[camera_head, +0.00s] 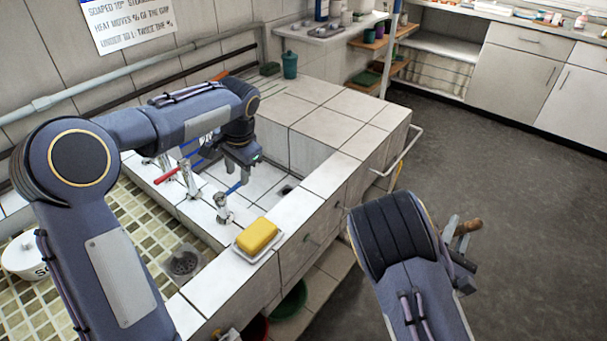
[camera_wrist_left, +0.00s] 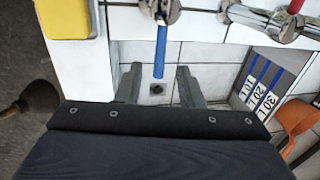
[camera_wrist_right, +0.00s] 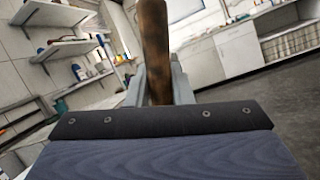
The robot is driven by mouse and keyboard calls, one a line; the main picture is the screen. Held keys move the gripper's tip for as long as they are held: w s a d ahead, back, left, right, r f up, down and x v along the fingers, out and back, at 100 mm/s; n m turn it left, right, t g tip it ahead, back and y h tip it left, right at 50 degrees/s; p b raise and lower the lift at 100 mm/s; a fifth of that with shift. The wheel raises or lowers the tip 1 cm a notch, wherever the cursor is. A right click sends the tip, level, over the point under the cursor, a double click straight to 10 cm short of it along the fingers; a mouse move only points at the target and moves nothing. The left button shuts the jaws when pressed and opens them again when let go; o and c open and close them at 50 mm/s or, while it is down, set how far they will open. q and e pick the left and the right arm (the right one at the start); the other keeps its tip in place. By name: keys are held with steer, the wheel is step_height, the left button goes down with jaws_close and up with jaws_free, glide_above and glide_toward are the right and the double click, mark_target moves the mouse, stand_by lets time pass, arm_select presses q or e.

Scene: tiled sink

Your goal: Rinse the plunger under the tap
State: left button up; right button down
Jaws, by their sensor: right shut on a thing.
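The plunger's wooden handle (camera_head: 468,228) is in my right gripper (camera_head: 460,238), which is shut on it out over the floor, right of the sink. The handle (camera_wrist_right: 155,45) stands between the fingers in the right wrist view. The plunger's dark cup (camera_wrist_left: 38,95) shows at the left of the left wrist view. My left gripper (camera_head: 238,165) is open above the basin. The tap's blue lever (camera_wrist_left: 161,50) lies between its fingertips (camera_wrist_left: 160,85) in the left wrist view; contact cannot be told. The chrome blue-lever tap (camera_head: 223,208) stands at the basin's edge. No water shows.
A red-lever tap (camera_head: 187,180) stands beside the blue one. A yellow sponge (camera_head: 257,235) sits in a dish on the sink's front rim. The basin has a drain (camera_head: 286,190) and litre marks (camera_wrist_left: 262,88). The floor (camera_head: 500,170) to the right is clear.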

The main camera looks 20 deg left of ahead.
mark_target(238, 184)
arm_select(q)
steer(key=shift+w+a+f, duration=0.1)
steer(key=shift+a+f, duration=0.05)
steer(key=shift+f, duration=0.6)
steer(key=shift+w+a+f, duration=0.1)
steer(key=shift+f, duration=0.65)
jaws_close()
